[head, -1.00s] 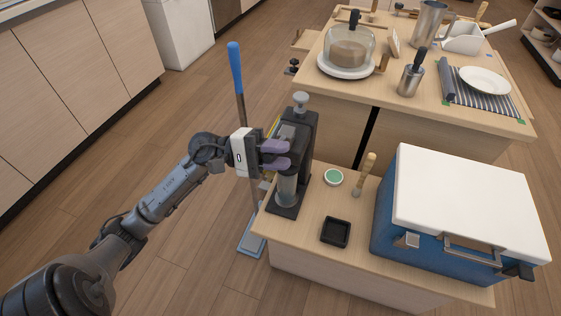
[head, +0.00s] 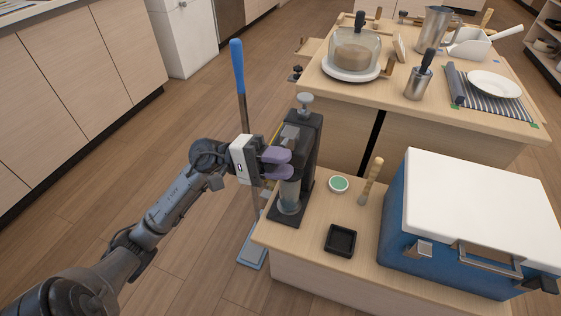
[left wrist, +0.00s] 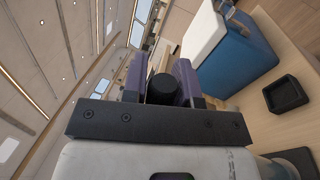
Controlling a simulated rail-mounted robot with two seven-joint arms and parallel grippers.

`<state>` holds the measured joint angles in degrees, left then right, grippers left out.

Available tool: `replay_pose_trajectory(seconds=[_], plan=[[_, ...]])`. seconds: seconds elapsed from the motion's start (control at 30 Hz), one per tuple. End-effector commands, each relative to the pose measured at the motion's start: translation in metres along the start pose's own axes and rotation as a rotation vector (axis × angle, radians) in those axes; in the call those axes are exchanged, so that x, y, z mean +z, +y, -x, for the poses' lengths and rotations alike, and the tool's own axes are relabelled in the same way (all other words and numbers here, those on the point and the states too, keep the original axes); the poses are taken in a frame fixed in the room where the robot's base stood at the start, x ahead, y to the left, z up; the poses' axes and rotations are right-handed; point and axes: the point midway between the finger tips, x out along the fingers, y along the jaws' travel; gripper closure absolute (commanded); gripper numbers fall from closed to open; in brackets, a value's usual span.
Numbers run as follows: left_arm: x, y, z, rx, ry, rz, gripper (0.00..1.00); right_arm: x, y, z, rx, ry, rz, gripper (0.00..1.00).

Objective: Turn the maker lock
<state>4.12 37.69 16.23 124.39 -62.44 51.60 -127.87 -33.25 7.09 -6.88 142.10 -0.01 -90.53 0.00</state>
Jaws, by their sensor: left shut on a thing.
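The maker (head: 300,150) is a tall dark upright device with a grey knob on top and a clear cylinder low down. It stands at the left end of the low wooden counter. My left gripper (head: 278,162) reaches it from the left, its purple fingers level with its middle. In the left wrist view, the fingers (left wrist: 165,82) are closed on a round black knob (left wrist: 163,88), which looks like the maker lock. In the head view the fingers hide this knob. My right gripper is not in view.
A black square tray (head: 340,240), a green-topped round tin (head: 339,184) and a wooden-handled brush (head: 371,180) lie right of the maker. A blue cooler with a white lid (head: 480,205) fills the right end. A blue-handled mop (head: 238,70) stands close behind my left gripper.

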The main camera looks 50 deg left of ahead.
Motion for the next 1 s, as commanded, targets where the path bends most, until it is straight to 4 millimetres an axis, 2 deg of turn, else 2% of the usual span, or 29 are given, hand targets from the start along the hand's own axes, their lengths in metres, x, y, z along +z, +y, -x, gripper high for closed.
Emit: replay_pose_trajectory(seconds=[0.03,0.27,0.6,0.77,1.0], plan=[[-0.001,-0.002,0.000,-0.004,0.001,-0.002,0.70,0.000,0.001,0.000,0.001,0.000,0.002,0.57],[-0.001,-0.001,0.000,-0.003,0.001,-0.001,0.48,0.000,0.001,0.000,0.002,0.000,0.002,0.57],[-0.001,-0.001,0.005,-0.001,0.002,0.002,0.47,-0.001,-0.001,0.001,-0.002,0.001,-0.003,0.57],[0.000,0.000,0.026,-0.001,0.004,0.005,0.47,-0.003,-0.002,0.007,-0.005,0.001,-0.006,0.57],[-0.001,0.001,0.075,0.000,0.005,0.005,0.47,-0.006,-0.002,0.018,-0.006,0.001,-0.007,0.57]])
